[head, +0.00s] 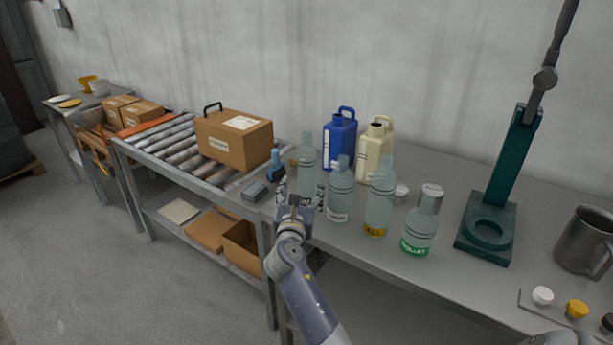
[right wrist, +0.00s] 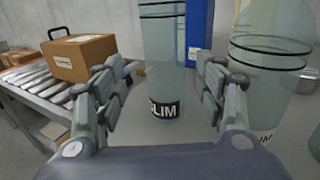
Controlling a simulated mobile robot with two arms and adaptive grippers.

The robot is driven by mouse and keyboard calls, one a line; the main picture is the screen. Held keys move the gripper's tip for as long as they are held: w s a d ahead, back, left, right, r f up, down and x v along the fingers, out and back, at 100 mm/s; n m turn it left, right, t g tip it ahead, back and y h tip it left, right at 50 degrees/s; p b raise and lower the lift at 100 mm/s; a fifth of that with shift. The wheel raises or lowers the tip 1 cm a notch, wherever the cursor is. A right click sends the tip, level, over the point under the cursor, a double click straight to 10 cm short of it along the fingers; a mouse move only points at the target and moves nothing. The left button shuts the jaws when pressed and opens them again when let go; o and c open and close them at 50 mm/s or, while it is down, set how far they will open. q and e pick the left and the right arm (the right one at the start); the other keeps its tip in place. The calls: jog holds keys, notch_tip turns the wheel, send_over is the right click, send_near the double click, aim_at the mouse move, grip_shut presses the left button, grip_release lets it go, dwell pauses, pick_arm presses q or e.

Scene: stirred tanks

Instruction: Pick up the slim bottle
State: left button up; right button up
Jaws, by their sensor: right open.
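The slim bottle (head: 307,158) is a clear, pale-green bottle standing upright on the grey bench, at the left end of a group of similar bottles. In the right wrist view the slim bottle (right wrist: 163,62) shows a black label with white letters reading "LIM" near its base; its top is out of frame. My right gripper (head: 300,193) is open in front of it, partly covering its lower part. In the right wrist view the open fingers of my right gripper (right wrist: 160,88) stand left and right of the bottle, with gaps visible. My left gripper is not in view.
A clear bottle (head: 341,190) stands close right of the slim one, then a yellow-labelled bottle (head: 379,200) and a green-labelled squat bottle (head: 421,225). Blue (head: 340,138) and cream (head: 373,150) jugs stand behind. A cardboard box (head: 234,140) sits on rollers at left.

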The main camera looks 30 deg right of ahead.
aim_at(306, 182)
jog(key=x, duration=0.4)
jog(key=shift+d+r, duration=0.4)
jog(key=shift+d, duration=0.05)
jog(key=shift+w+d, duration=0.15)
jog(key=c, duration=1)
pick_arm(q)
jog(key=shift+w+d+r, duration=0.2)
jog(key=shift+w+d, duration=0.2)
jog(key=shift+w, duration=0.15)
pick_arm(e)
jog(key=shift+c, duration=0.8)
